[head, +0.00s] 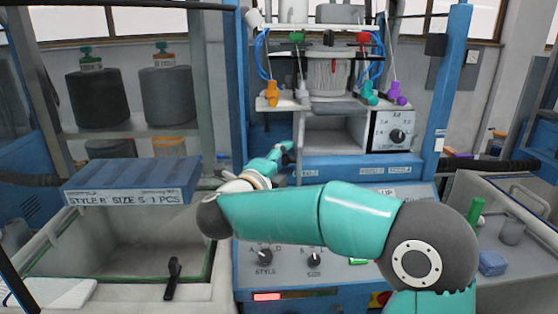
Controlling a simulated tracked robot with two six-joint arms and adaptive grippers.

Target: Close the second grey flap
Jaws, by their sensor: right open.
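The blue knitting machine has an open, light-grey compartment (335,138) at its middle. A grey flap (338,107) sits along the top of this opening, roughly level and raised. I cannot tell whether it is the second flap, and no other grey flap shows clearly. My right gripper (286,150) is open, at the left edge of the compartment, below and left of the flap. It is small and partly dark against the machine, and I see no contact with the flap. My left gripper is not in view.
My right forearm crosses in front of the control panel with its style knob (264,257).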

